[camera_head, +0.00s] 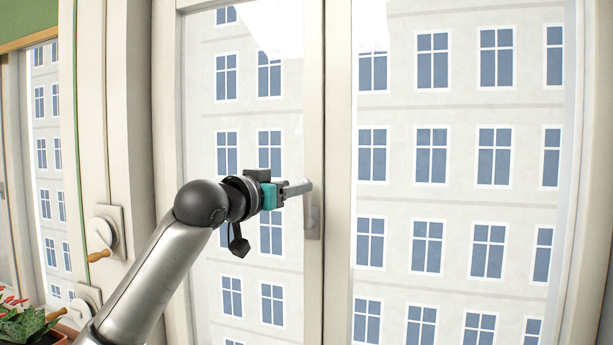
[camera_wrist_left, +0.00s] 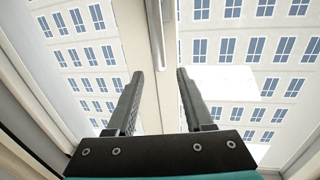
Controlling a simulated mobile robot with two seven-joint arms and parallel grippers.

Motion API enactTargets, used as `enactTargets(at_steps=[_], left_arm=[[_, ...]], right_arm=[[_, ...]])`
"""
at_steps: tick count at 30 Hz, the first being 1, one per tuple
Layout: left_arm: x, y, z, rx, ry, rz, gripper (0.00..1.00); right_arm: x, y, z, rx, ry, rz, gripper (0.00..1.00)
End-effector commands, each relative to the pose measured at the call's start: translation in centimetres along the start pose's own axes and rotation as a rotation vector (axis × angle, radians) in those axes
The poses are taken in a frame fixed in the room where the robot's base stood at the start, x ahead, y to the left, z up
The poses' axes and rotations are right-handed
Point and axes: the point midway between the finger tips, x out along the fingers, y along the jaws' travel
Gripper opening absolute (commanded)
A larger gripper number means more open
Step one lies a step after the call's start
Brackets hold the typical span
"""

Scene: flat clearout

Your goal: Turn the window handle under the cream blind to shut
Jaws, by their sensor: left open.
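The window handle (camera_head: 313,222) is a grey plate with a slim lever on the pale middle frame of the large window. My left gripper (camera_head: 302,188) reaches in from the left, with its fingertips at the upper part of the handle and hiding some of the lever. In the left wrist view the gripper (camera_wrist_left: 160,74) is open and empty, its two fingers on either side of the frame post. The handle (camera_wrist_left: 168,35) shows there beyond the fingertips, lying along the post. I cannot tell whether a finger touches it. No cream blind is in view.
A green blind (camera_head: 27,20) hangs over another window at the left. A potted plant (camera_head: 22,322) is at the lower left. The panes beside the handle are clear.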

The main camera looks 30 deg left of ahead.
Motion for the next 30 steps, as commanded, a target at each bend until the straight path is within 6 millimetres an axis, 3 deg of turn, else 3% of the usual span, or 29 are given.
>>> enactTargets(at_steps=[6, 12, 25, 30], left_arm=[[3.5, 0.1, -0.2, -0.003, 0.0, 0.001, 0.52], [5.4, 0.1, -0.1, -0.001, -0.001, 0.001, 0.52], [6.0, 0.1, 0.1, 0.002, 0.0, 0.001, 0.52], [6.0, 0.1, 0.1, 0.001, 0.0, 0.001, 0.34]], right_arm=[[-1.4, 0.0, -0.1, 0.0, 0.0, 0.0, 0.0], [-1.9, 0.0, -0.1, 0.0, 0.0, 0.0, 0.0], [-2.0, 0.0, -0.1, 0.0, 0.0, 0.0, 0.0], [-2.0, 0.0, -0.1, 0.0, -0.001, 0.0, 0.0]])
